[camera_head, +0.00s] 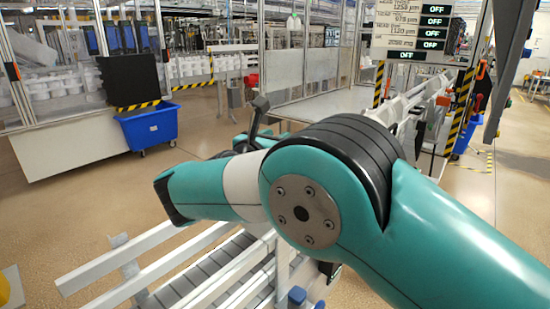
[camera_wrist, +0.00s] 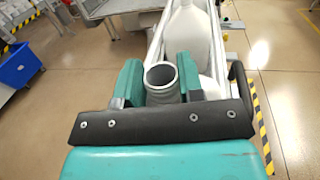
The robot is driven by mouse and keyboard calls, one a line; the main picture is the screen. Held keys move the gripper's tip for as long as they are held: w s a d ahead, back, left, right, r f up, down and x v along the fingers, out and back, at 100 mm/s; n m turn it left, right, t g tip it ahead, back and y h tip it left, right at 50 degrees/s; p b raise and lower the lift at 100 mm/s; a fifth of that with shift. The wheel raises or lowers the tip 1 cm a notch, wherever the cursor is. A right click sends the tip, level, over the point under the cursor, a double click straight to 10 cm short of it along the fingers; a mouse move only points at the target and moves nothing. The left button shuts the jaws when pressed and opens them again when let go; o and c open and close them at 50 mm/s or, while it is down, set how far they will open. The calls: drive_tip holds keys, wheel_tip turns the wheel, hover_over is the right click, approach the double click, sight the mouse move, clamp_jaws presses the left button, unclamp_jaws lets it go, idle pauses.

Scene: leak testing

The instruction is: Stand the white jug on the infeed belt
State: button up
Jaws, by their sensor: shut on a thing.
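In the wrist view, the green fingers of my gripper (camera_wrist: 160,83) are closed on either side of the round, open neck of a pale jug, the white jug (camera_wrist: 162,91). I look down into its mouth; its base and what lies under it are hidden. Another white jug-like container (camera_wrist: 190,38) is just beyond, between pale rails. In the head view my teal arm hides the held jug and most of my gripper. A slatted grey belt (camera_head: 205,283) with white side rails lies below my arm; I cannot tell whether it is the infeed belt.
A blue wheeled bin (camera_head: 150,127) stands at the left, and also shows in the wrist view (camera_wrist: 17,66). Another white-railed line (camera_head: 408,103) runs at the right, near a yellow-black striped post (camera_head: 460,107). A display board (camera_head: 411,30) hangs above. Open floor lies at the left.

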drive_tip(key=shift+f, duration=2.35)
drive_tip(key=o, duration=0.6)
drive_tip(key=shift+f, duration=0.1)
drive_tip(key=shift+c, duration=0.2)
drive_tip(key=o, duration=0.4)
